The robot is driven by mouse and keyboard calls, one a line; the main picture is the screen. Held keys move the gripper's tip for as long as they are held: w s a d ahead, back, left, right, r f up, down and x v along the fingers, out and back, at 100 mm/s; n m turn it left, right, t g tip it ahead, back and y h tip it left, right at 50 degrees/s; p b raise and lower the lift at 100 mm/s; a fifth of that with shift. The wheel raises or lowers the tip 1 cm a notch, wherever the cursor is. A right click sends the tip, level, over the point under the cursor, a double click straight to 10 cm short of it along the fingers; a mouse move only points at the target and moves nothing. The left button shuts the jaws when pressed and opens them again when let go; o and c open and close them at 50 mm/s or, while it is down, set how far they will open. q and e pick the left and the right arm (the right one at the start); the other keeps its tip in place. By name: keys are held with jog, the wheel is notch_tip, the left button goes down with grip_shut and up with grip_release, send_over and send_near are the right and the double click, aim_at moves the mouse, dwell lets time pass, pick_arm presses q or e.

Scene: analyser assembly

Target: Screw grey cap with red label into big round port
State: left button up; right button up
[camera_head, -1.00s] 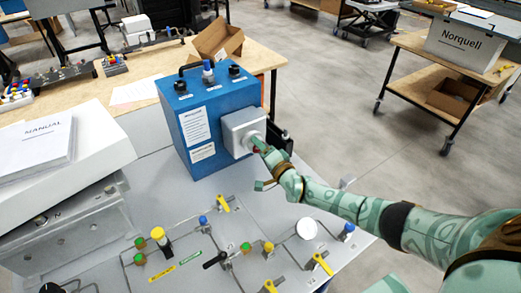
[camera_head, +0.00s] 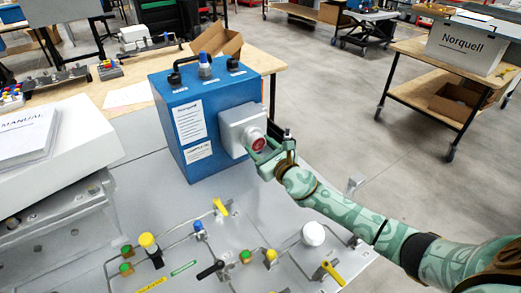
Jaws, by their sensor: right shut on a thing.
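The grey cap with the red label (camera_head: 258,144) is at the round port on the pale grey square housing (camera_head: 231,132) of the blue analyser box (camera_head: 181,98). Its red face points outward to the right. My right gripper (camera_head: 262,152) is shut on the cap, with its green fingers around the rim. The port opening is hidden behind the cap, and I cannot tell how deep the cap sits in it. My left gripper is not in view.
The grey bench panel below carries thin pipes, yellow-handled valves (camera_head: 220,206), coloured knobs and a white round cap (camera_head: 313,233). A manual (camera_head: 27,138) lies on a white box at left. A cardboard box (camera_head: 219,42) stands behind the blue box.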

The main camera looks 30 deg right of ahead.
jog(key=shift+a+m, duration=0.1)
jog(key=shift+m, duration=1)
jog(key=shift+r+m, duration=0.2)
jog(key=shift+m, duration=0.8)
grip_shut()
jog(key=o, duration=1.4)
grip_release()
jog(key=shift+f, duration=0.1)
jog(key=shift+s, duration=0.1)
jog(key=shift+s, duration=0.3)
jog(key=s+d, duration=0.1)
jog(key=s, duration=0.5)
jog(key=shift+s, duration=0.1)
